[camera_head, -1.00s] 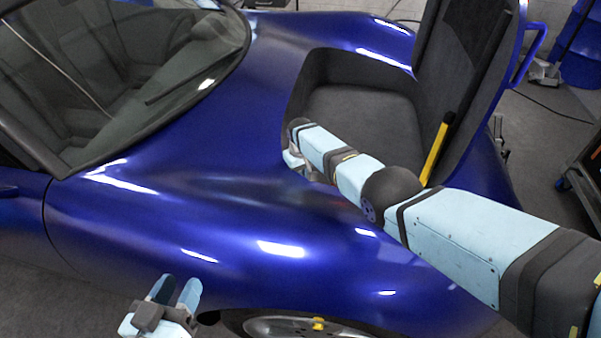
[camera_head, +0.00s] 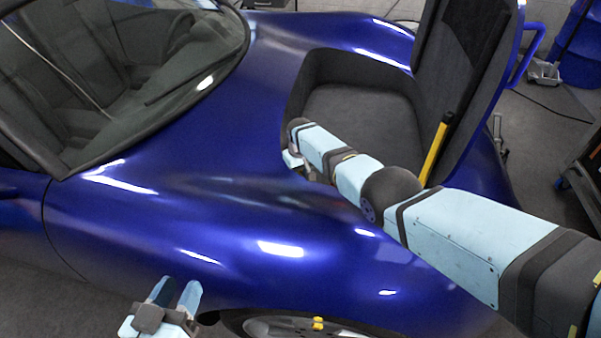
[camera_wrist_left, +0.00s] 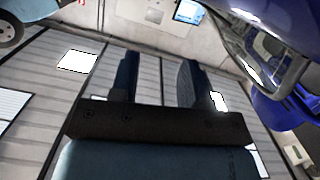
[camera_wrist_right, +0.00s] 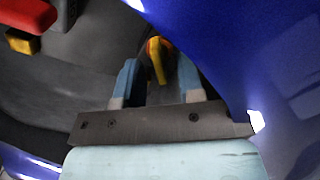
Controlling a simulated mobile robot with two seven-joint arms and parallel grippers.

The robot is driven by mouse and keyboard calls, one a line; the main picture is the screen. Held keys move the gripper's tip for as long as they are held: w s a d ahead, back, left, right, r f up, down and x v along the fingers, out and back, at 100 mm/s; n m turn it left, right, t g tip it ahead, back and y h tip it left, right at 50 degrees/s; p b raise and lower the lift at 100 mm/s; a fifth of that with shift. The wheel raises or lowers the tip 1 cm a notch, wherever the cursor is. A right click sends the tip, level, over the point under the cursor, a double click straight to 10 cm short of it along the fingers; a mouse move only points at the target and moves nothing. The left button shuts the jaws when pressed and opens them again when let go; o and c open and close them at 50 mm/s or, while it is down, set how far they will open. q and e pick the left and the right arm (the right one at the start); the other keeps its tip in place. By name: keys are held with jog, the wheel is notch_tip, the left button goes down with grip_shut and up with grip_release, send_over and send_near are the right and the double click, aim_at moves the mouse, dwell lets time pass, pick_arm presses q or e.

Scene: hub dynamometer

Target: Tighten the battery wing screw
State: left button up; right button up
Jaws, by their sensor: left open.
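A yellow and orange piece (camera_wrist_right: 158,60), which looks like the battery wing screw, shows in the right wrist view beyond and between the fingertips of my right gripper (camera_wrist_right: 158,75). The fingers are apart, with a gap on both sides of it. I cannot tell how deep the fingers reach around it. In the head view my right arm covers this spot at the near edge of the open compartment, and the screw is hidden. My left gripper (camera_head: 176,290) is open and empty, low beside the blue car; its fingers also show in the left wrist view (camera_wrist_left: 158,75).
The blue car body (camera_head: 200,210) curves close around my right gripper. A raised lid (camera_head: 465,80) and a yellow bar (camera_head: 437,150) stand right of the compartment (camera_head: 360,110). A red and yellow part (camera_wrist_right: 28,20) shows in the right wrist view. A wheel (camera_head: 290,327) is below.

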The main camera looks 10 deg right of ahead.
aim_at(300, 174)
jog(key=shift+r+p, duration=0.3)
jog(key=shift+r, duration=0.2)
notch_tip(300, 174, up, 4)
jog(key=p, duration=0.3)
jog(key=shift+r, duration=0.25)
pick_arm(q)
jog(key=s+a+f+g+y+p, duration=0.2)
jog(key=a+f+g+p, duration=0.1)
jog(key=a+f+p, duration=0.1)
jog(key=shift+s+f+g+y, duration=0.3)
jog(key=shift+f+g+y, duration=0.1)
jog(key=shift+f, duration=0.5)
pick_arm(e)
notch_tip(300, 174, up, 8)
jog(key=shift+r, duration=0.1)
